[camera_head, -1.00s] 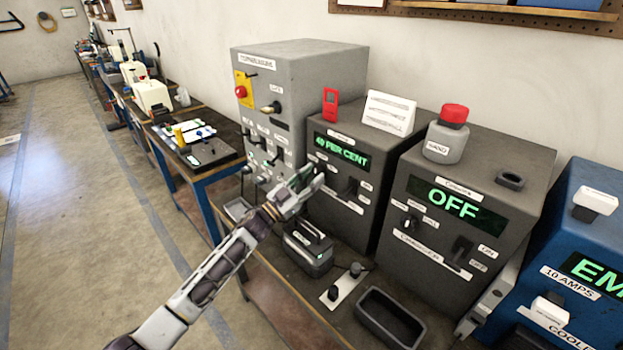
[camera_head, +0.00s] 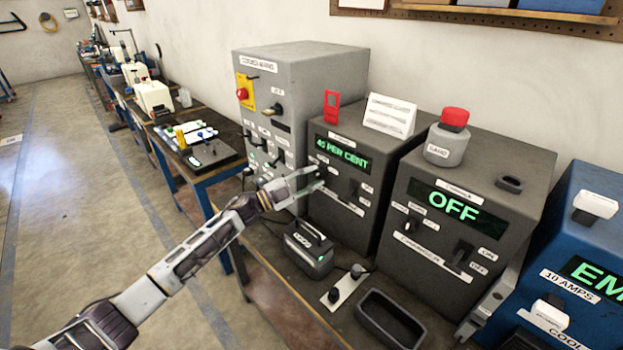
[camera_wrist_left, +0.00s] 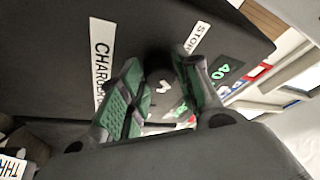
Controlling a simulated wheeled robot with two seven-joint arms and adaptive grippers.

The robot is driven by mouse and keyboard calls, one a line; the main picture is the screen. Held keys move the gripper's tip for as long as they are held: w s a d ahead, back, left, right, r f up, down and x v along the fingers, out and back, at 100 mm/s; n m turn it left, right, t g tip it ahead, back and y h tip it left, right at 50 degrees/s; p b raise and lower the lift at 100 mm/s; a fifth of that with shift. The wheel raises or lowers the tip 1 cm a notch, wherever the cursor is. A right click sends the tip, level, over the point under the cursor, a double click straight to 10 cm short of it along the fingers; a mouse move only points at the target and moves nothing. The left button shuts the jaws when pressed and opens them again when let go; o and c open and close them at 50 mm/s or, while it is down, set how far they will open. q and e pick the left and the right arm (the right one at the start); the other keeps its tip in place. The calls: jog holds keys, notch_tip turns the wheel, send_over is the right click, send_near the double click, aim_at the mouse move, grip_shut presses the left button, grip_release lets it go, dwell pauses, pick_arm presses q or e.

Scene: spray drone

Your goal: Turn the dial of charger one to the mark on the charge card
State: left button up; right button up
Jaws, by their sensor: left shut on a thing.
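Charger one (camera_head: 352,217) is the dark grey box left of the one showing OFF. Its green display (camera_head: 342,152) appears to read 40 PER CENT; the digits are slightly blurred. My left gripper (camera_head: 312,182) is at its front, shut on the dial, which its fingers mostly hide in the head view. In the left wrist view, the dark round dial (camera_wrist_left: 160,80) sits between the green-padded fingers (camera_wrist_left: 162,95). The white charge card (camera_head: 391,115) stands tilted on top of the charger; its print is too small to read. My right gripper is out of view.
A second charger (camera_head: 425,255) reading OFF stands to the right, with a red-capped bottle (camera_head: 446,138) on top. A tall grey cabinet (camera_head: 300,75) stands left. A battery pack (camera_head: 308,250) and an empty black tray (camera_head: 390,322) lie on the bench in front.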

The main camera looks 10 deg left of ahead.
pick_arm(q)
jog(key=shift+r+m, duration=0.1)
jog(key=shift+m, duration=0.6)
jog(key=shift+m+g, duration=0.3)
jog(key=shift+g, duration=0.1)
jog(key=shift+m, duration=0.3)
jog(key=o, duration=0.7)
jog(key=shift+c, duration=0.2)
jog(key=o, duration=0.3)
jog(key=shift+o, duration=0.2)
jog(key=shift+s+a, duration=0.3)
jog(key=shift+a, duration=0.15)
jog(key=v, duration=1.1)
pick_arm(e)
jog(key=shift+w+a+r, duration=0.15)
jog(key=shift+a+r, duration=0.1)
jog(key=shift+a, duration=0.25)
